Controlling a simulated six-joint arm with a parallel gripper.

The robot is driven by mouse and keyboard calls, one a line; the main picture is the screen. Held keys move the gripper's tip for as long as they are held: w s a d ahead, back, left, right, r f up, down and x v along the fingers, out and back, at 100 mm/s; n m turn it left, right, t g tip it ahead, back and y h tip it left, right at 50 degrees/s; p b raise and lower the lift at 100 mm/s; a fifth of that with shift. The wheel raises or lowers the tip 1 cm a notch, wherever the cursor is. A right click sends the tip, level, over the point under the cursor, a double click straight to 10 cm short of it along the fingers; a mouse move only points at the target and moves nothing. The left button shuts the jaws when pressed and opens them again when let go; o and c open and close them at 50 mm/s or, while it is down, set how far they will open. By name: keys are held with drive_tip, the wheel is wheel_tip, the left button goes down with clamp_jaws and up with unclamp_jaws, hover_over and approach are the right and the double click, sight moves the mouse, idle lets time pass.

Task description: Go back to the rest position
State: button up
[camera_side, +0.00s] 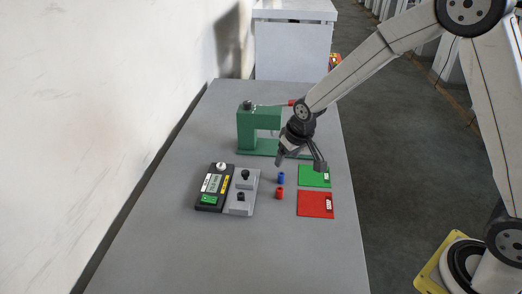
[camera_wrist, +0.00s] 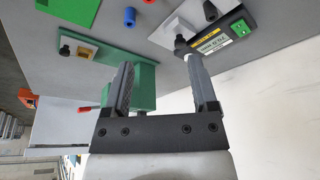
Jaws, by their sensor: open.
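My gripper (camera_side: 300,162) is open and empty above the grey table, in front of the green press-like frame (camera_side: 246,130). In the wrist view my gripper (camera_wrist: 158,82) shows both fingers spread apart with nothing between them. The green frame (camera_wrist: 145,88) shows behind the left finger there. A blue cylinder (camera_side: 281,177) and a red cylinder (camera_side: 280,193) stand on the table below my gripper, apart from it. The blue cylinder also shows in the wrist view (camera_wrist: 130,17).
A black device with a display (camera_side: 211,187) and a grey block with black knobs (camera_side: 243,192) lie left of the cylinders. A green plate (camera_side: 314,177) and a red plate (camera_side: 316,204) lie right. A white wall (camera_side: 110,110) borders the left; the front of the table (camera_side: 235,255) is clear.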

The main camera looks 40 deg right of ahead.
drive_tip(key=s+d+r, duration=0.1)
drive_tip(key=s, duration=0.8)
drive_tip(key=s+d+r+g, duration=0.1)
drive_tip(key=s, duration=0.9)
drive_tip(key=shift+r, duration=0.35)
